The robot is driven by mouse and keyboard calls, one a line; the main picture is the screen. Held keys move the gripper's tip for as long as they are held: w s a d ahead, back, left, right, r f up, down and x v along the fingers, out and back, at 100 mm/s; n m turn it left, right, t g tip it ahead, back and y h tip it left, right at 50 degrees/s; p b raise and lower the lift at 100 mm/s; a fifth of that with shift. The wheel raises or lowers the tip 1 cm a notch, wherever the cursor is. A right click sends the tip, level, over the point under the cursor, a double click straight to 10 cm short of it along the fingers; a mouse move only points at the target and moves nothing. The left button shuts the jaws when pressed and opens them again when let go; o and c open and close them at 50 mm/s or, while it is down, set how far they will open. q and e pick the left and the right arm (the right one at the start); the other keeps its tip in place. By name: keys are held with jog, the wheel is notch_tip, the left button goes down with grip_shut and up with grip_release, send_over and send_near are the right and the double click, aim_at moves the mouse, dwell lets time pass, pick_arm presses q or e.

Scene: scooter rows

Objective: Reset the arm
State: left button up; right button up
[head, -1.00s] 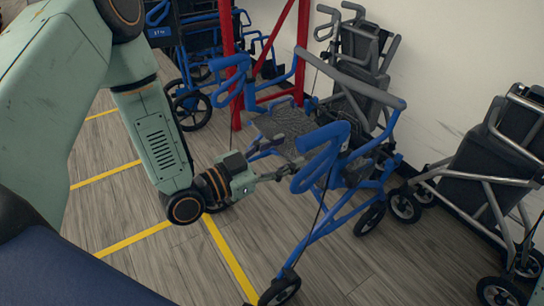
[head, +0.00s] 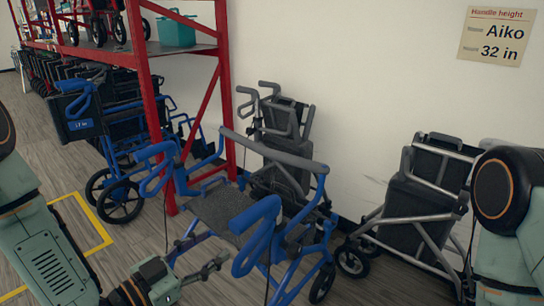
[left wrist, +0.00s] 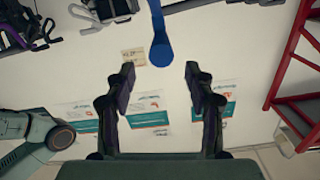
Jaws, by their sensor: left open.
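My left gripper (head: 208,268) is at the bottom of the head view, just left of the near blue handle (head: 258,235) of a blue rollator with a grey seat (head: 215,212). Its two fingers are apart with nothing between them in the left wrist view (left wrist: 160,75). A blue handle end (left wrist: 161,50) shows just beyond the fingertips there, and I cannot tell how far off it is. Part of my right arm (head: 505,190) stands at the right edge of the head view; its gripper is out of the picture.
A red rack (head: 150,90) holds a teal bin (head: 177,30). Grey folded rollators (head: 285,150) lean near the wall.

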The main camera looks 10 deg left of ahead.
pick_arm(q)
jog(key=s+a+f+n+g+y, duration=0.1)
jog(key=s+f+n+g+y, duration=0.25)
jog(key=f, duration=0.35)
jog(key=s+a+f+n+g+y, duration=0.1)
jog(key=s+f+n+g+y, duration=0.2)
jog(key=f, duration=0.5)
jog(key=s+a+f+n+g+y, duration=0.1)
jog(key=s+f+g, duration=0.2)
jog(key=s, duration=0.8)
jog(key=s+a+f+n+g+y+p, duration=0.1)
jog(key=s+f+g, duration=0.3)
jog(key=s, duration=0.7)
jog(key=shift+g+y, duration=0.55)
jog(key=shift+g, duration=0.2)
jog(key=shift+c, duration=0.2)
